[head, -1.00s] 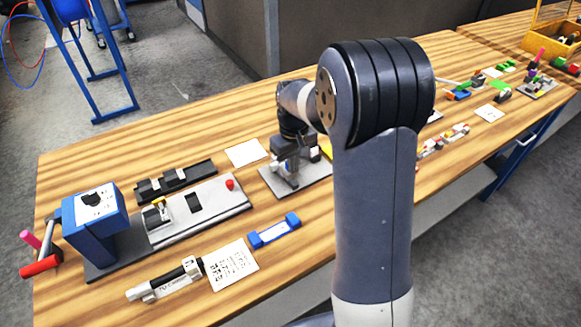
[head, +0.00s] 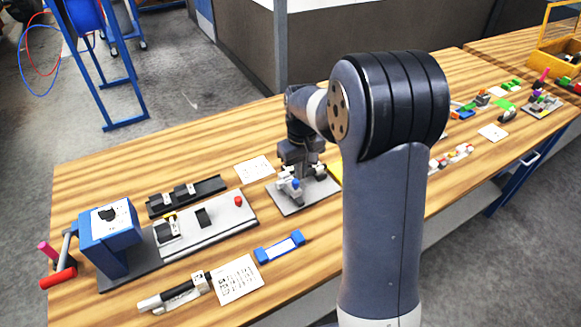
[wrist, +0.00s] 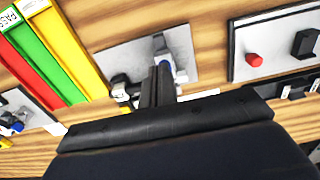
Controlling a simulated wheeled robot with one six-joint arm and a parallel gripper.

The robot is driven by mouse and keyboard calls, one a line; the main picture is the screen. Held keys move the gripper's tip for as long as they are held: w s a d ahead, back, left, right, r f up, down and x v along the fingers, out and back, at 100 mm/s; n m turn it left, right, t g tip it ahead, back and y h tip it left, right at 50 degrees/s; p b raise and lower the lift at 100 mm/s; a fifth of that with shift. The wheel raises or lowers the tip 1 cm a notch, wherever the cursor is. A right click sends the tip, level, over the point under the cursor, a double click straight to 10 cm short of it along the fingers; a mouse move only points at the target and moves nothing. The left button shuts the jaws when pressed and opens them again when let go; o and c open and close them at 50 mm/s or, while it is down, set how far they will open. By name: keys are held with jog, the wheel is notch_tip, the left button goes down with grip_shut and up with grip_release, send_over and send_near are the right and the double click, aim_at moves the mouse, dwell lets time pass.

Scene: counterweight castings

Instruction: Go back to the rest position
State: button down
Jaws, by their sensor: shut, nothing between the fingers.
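My gripper (head: 298,168) points down over a small grey plate (head: 311,196) in the middle of the bench, in the head view. A small fixture with a blue-tipped part (head: 295,184) stands on that plate. In the wrist view my gripper (wrist: 160,72) has its two dark fingers together with nothing between them. The same plate (wrist: 122,66) lies beneath them, with the fixture (wrist: 164,48) close by the fingertips. I cannot tell whether they touch it. My forearm hides part of the bench to the right.
Left are a blue device (head: 108,232) with a red-handled crank, a long grey plate with a red knob (head: 238,200), a black rail (head: 187,195) and a blue block (head: 279,246). Red, green and yellow strips (wrist: 62,45) lie beside the plate. Bare wood lies along the back edge.

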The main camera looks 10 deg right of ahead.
jog(key=shift+f, duration=0.15)
jog(key=shift+f+b, duration=2.65)
jog(key=shift+f, duration=0.7)
jog(key=shift+w+r, duration=0.1)
jog(key=shift+f+b, duration=0.3)
jog(key=shift+f, duration=0.1)
jog(key=shift+s+r, duration=0.15)
jog(key=shift+s, duration=0.1)
jog(key=s, duration=0.1)
jog(key=s+d+b, duration=0.1)
jog(key=shift+s, duration=0.35)
notch_tip(320, 180, up, 2)
jog(key=shift+w+a+r+p, duration=0.1)
jog(key=shift+p, duration=0.75)
jog(key=shift+w+r, duration=0.1)
jog(key=shift+r, duration=0.35)
